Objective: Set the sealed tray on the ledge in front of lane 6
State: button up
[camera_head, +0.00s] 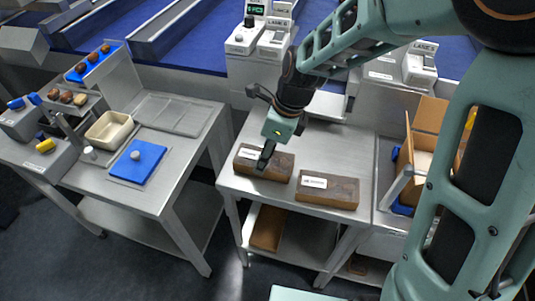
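Two brown trays with white labels lie on the steel table in the middle. The left tray (279,167) is directly below my gripper, and the right tray (334,193) lies apart from it. I cannot tell from here which is sealed. My gripper (265,161) points down, its dark fingers overlapping the left tray's middle. Whether they touch or grip it is unclear. A narrow pale ledge (327,106) shows behind the table, partly hidden by my arm. The lane labels are too small to read surely.
A left steel table holds a beige bin (109,130) and a blue pad (138,163). An open cardboard box (427,130) stands at the right. A counting unit (245,40) stands at the back. Bare steel lies behind the trays. Another brown tray (268,229) is on the lower shelf.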

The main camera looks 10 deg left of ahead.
jog(key=shift+f, duration=0.15)
jog(key=o, duration=1.3)
jog(key=shift+c, duration=0.2)
jog(key=p+v, duration=0.1)
jog(key=v, duration=1.1)
jog(key=shift+r, duration=0.25)
